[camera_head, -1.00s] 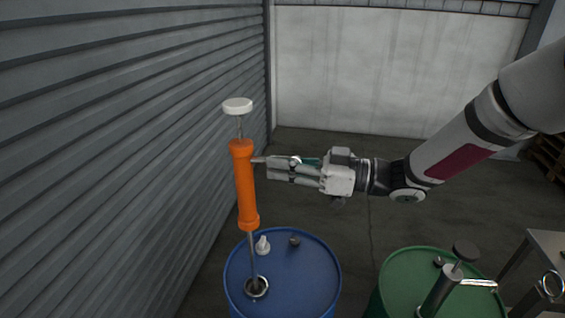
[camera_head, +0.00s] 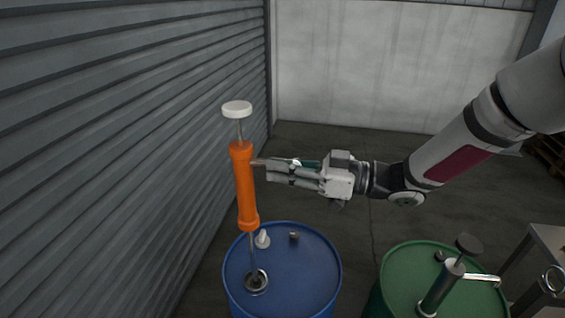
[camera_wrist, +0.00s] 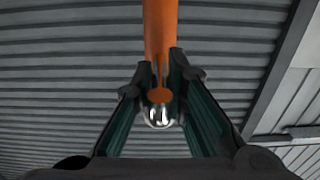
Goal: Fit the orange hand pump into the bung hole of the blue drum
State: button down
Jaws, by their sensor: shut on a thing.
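The orange hand pump (camera_head: 245,190) stands about upright, leaning slightly, with a white knob (camera_head: 237,109) on top and a thin metal tube (camera_head: 252,250) below. My gripper (camera_head: 258,168) is shut on its orange barrel from the right; the barrel also shows between the fingers in the wrist view (camera_wrist: 160,35). The blue drum (camera_head: 310,270) stands below. The tube's lower end meets the bung hole (camera_head: 257,281) in the drum's lid; I cannot tell how deep it is in. The orange barrel is still above the lid.
A corrugated wall (camera_head: 120,130) is close on the left.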

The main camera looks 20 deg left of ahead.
jog(key=shift+f+b, duration=0.75)
jog(key=shift+f, duration=1.05)
notch_tip(320, 180, down, 8)
jog(key=b, duration=0.4)
dwell(0.3)
jog(key=shift+f, duration=0.1)
notch_tip(320, 180, down, 10)
jog(key=b, duration=0.6)
jog(key=shift+r, duration=0.25)
dwell(1.0)
jog(key=shift+f, duration=0.1)
